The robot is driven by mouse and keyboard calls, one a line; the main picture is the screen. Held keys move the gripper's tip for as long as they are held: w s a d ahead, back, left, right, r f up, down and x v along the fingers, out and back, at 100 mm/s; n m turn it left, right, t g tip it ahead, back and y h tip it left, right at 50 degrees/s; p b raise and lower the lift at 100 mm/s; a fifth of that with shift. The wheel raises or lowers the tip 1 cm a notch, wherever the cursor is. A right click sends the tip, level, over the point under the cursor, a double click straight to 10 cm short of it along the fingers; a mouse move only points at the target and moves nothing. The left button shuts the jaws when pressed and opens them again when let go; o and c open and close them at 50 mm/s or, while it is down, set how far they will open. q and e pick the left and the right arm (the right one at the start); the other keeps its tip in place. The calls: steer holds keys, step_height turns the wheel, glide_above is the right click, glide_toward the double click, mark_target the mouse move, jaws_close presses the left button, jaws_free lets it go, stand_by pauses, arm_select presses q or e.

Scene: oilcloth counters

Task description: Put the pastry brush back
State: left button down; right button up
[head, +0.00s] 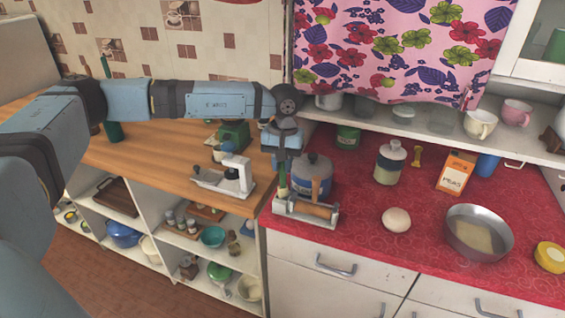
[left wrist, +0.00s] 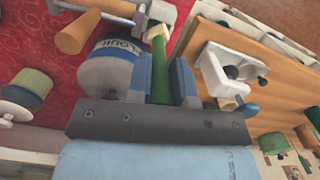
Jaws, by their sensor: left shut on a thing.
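My left gripper (head: 282,160) points down over the front left corner of the red counter and is shut on a green handle, which I take to be the pastry brush (head: 282,184). In the left wrist view the green handle (left wrist: 158,68) stands between the two fingers of the gripper (left wrist: 161,78). Its far end reaches a grey metal rack (head: 291,208) with a wooden roller (head: 318,210) on it. My right gripper is not in view.
A flour canister (head: 312,180) stands close behind the rack. Red cloth is clear between rack and ball.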

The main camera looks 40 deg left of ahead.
arm_select(q)
steer(key=shift+f, duration=0.1)
steer(key=c, duration=1)
jaws_free()
